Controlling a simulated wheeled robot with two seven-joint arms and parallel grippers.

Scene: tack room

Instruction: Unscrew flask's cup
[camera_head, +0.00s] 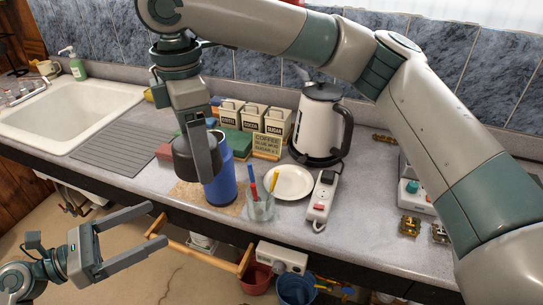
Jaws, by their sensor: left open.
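A blue flask (222,185) stands upright on a tan board on the counter. A dark grey cup (183,161) shows in front of its upper left side, tilted. My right gripper (208,165) points down from above, with one finger across the cup's right side. It looks shut on the cup; the other finger is hidden. The cup and gripper hide part of the flask's top, and I cannot tell whether the cup touches the flask. My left gripper (157,225) is open and empty at the lower left, in front of the counter edge and apart from the flask.
A glass with pens (260,207) stands close right of the flask, then a white plate (289,183) and a power strip (321,196). A kettle (321,125) and canisters (253,116) stand behind. The sink (75,120) is left. A wooden rail (205,256) runs below the counter.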

